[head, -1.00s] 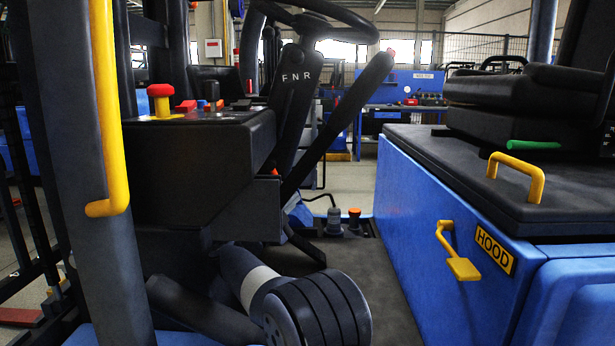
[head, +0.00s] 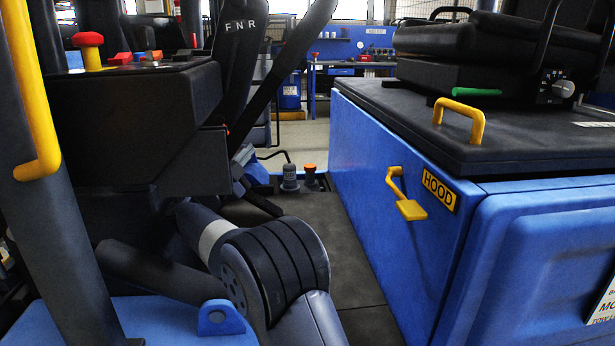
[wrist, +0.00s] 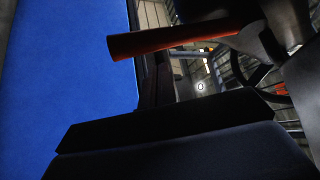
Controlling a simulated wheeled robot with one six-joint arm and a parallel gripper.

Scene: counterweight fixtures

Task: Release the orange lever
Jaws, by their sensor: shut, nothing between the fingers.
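An orange-red lever grip (wrist: 170,40) lies across the upper part of the wrist view. Its right end meets a dark bracket (wrist: 258,42). In the head view only a small orange spot (head: 227,127) shows at the edge of the black console (head: 130,120); it may be the lever's end. My arm (head: 275,265) bends in front and runs up behind the console's lower side. Whether anything touches the lever cannot be seen.
A blue hood side (head: 390,220) with a yellow latch (head: 410,208) stands right of my arm. A dark floor (head: 325,225) lies between hood and console. A grey post (head: 60,220) stands at left. An orange-topped knob (head: 309,168) sits farther back.

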